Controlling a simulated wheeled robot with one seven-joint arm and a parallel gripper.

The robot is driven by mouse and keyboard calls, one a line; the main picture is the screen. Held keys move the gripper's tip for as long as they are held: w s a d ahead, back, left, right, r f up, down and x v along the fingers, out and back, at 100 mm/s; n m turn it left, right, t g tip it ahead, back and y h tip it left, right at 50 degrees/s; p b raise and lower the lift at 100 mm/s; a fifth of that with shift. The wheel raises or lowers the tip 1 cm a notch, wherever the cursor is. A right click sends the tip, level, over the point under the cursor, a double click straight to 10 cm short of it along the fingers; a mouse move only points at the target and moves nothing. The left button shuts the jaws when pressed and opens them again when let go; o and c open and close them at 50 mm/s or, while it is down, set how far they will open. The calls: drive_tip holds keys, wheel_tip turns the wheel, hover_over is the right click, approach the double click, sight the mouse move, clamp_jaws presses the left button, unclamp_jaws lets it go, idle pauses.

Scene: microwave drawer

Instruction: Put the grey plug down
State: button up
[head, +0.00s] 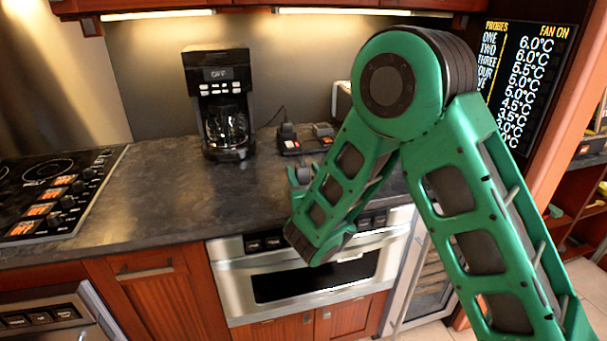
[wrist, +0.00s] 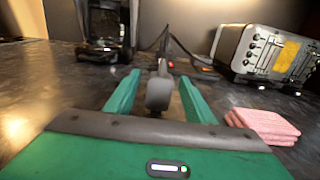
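In the wrist view, the grey plug (wrist: 159,93) is between the two green fingers of my gripper (wrist: 160,88). A gap shows on each side of it, so the fingers are apart and not closed on it. It appears to be low over or on the dark counter (wrist: 65,85); contact underneath is hidden. A power strip with red lights (wrist: 205,69) lies just beyond it. In the head view, the strip (head: 291,146) is on the counter with dark plugs in it. My gripper (head: 299,174) is mostly hidden behind my arm there, and the grey plug cannot be made out.
A coffee maker (head: 218,100) stands left of the strip, and its dark cord runs toward the strip. A metal toaster (wrist: 268,50) is at the right in the wrist view, with folded pink cloths (wrist: 265,124) nearer. The counter left of my gripper is clear.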

drive_tip(key=shift+r, duration=0.1)
drive_tip(key=v, duration=0.7)
drive_tip(key=shift+s, duration=0.3)
drive_tip(key=shift+s+d, duration=0.15)
drive_tip(key=shift+s, duration=0.4)
drive_tip(key=shift+v, duration=1.65)
drive_tip(key=shift+d, duration=0.1)
